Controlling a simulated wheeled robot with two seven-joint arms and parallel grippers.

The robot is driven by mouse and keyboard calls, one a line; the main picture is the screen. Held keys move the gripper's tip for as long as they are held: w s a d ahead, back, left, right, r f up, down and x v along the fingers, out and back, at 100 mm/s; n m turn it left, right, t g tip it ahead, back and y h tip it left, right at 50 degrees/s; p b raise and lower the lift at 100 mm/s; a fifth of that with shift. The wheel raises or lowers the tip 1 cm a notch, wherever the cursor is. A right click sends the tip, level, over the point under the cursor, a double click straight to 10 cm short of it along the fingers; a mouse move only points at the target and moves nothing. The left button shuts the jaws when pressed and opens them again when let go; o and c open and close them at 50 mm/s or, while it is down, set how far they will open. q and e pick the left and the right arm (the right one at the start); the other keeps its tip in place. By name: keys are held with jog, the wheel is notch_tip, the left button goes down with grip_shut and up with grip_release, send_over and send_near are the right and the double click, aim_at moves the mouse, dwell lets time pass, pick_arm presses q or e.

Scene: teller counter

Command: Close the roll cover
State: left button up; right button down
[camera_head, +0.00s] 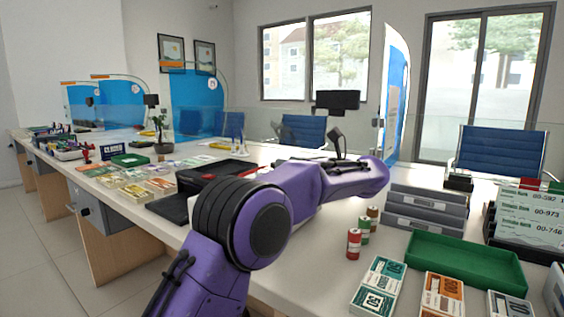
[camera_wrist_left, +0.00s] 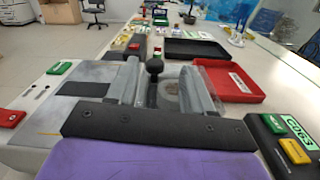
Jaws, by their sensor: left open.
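My left arm crosses the middle of the head view, and its gripper is largely hidden behind its own purple links there. In the left wrist view the left gripper (camera_wrist_left: 164,84) is open, its two grey fingers apart. A black round knob on a stalk (camera_wrist_left: 154,68) shows between the fingers; I cannot tell whether they touch it. A pale grey unit (camera_wrist_left: 55,115) with a dark panel (camera_wrist_left: 86,89) lies below and left of the gripper. I cannot make out the roll cover for certain. My right gripper is in neither view.
A red tray (camera_wrist_left: 228,84) and a black tray (camera_wrist_left: 195,50) lie beyond the left gripper. In the head view, a green tray (camera_head: 464,262), grey stacked trays (camera_head: 428,207), small rolls (camera_head: 354,243) and banknote bundles (camera_head: 379,286) crowd the counter's right.

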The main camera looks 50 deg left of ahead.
pick_arm(q)
jog(key=w+d, duration=0.1)
jog(key=d, duration=0.6)
jog(key=shift+w+p, duration=0.2)
jog(key=shift+p, duration=0.2)
